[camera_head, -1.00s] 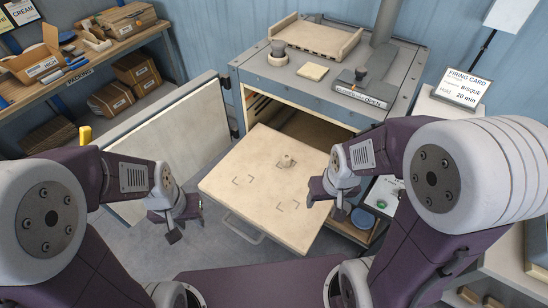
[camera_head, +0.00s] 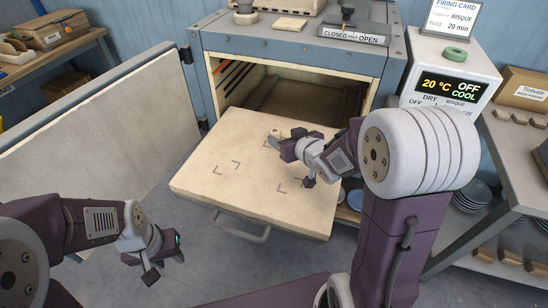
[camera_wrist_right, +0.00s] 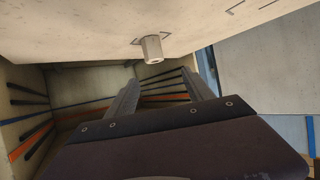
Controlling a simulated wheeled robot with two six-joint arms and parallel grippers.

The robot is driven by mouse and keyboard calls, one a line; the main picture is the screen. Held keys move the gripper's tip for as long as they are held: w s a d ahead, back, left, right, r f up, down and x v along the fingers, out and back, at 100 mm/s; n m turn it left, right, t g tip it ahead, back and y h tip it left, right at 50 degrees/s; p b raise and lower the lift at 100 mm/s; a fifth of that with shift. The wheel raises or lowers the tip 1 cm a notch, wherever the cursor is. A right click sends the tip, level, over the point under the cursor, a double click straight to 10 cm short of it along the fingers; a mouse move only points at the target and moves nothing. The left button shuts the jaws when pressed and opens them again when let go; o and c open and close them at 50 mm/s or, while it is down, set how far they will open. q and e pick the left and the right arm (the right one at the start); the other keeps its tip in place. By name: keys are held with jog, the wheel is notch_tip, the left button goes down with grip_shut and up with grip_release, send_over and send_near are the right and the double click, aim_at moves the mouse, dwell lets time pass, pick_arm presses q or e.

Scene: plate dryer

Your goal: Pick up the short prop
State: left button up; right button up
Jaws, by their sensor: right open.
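The short prop (camera_head: 273,142) is a small pale cylinder on the kiln's pulled-out shelf (camera_head: 215,180), partly beside my gripper in the head view. In the right wrist view the prop (camera_wrist_right: 152,49) stands on the shelf, which appears at the top of that picture. My right gripper (camera_head: 290,158) is over the shelf close to the prop, open and empty. In the right wrist view its two fingers (camera_wrist_right: 161,80) are apart, and the prop shows just past their tips. My left gripper (camera_head: 163,262) hangs left of the shelf, away from it; its opening is unclear.
The kiln chamber (camera_head: 290,92) is open behind the shelf. The open kiln door (camera_head: 100,140) stands on the left. A control box (camera_head: 450,85) and a side shelf with plates and boxes are on the right. The shelf's left half is clear except for corner marks.

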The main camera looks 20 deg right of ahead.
aim_at(278, 137)
jog(key=f, duration=0.1)
jog(key=f+b, duration=0.1)
jog(key=f, duration=0.2)
jog(key=shift+w+d+b, duration=0.3)
jog(key=shift+w+b, duration=0.05)
jog(key=shift+w+f+t+y+b, duration=0.15)
jog(key=shift+f+t+y+b, duration=0.05)
jog(key=shift+t+y+b, duration=0.15)
jog(key=shift+a+r, duration=0.25)
jog(key=x, duration=0.3)
jog(key=shift+w+d+f+b, duration=0.15)
jog(key=shift+w+f+b, duration=0.05)
jog(key=shift+w+b, duration=0.1)
jog(key=x, duration=0.3)
jog(key=d+b+x, duration=0.1)
jog(key=x, duration=0.1)
jog(key=shift+w+a, duration=0.2)
jog(key=shift+w, duration=0.1)
jog(key=shift+s, duration=0.1)
jog(key=shift+c, duration=1)
pick_arm(q)
notch_tip(278, 137, down, 7)
jog(key=shift+r, duration=0.15)
pick_arm(e)
grip_shut()
